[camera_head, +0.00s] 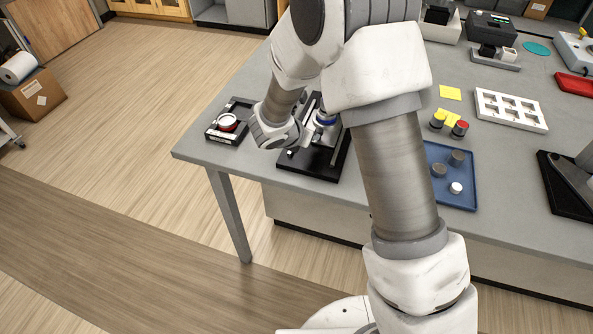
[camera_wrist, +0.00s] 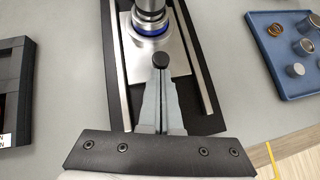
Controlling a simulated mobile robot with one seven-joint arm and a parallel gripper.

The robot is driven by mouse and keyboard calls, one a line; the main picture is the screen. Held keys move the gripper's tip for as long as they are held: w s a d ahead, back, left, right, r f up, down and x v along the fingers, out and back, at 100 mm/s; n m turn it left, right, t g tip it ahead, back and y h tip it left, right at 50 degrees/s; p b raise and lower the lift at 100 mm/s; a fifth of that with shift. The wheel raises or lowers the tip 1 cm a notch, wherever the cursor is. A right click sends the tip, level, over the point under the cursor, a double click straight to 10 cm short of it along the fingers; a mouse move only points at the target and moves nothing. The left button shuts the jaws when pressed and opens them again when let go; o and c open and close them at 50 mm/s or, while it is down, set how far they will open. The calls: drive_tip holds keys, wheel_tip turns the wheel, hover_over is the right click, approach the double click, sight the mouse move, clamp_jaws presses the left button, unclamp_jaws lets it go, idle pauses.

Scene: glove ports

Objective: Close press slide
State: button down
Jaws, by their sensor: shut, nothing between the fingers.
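The press slide shows in the wrist view as a bright metal plate (camera_wrist: 178,50) between two rails on a black base (camera_wrist: 113,50). The black base also shows in the head view (camera_head: 325,165), near the table's front edge. A metal cylinder with a blue ring (camera_wrist: 150,24) stands on the plate. A small black knob (camera_wrist: 160,61) is at the plate's near part. My gripper (camera_wrist: 160,75) is shut and empty, its fingertips at the knob; whether they touch it I cannot tell. In the head view my gripper (camera_head: 305,141) is over the slide, partly hidden by my arm.
Left of the slide is a black tray (camera_head: 213,133) with a red and white round piece (camera_head: 228,122). To the right is a blue tray (camera_head: 466,203) with several small cylinders.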

sight(323, 125)
drive_tip(key=w, duration=0.2)
drive_tip(key=w+d, duration=0.1)
drive_tip(key=w, duration=0.1)
drive_tip(key=shift+d, duration=0.2)
drive_tip(key=shift+w+d+r, duration=0.15)
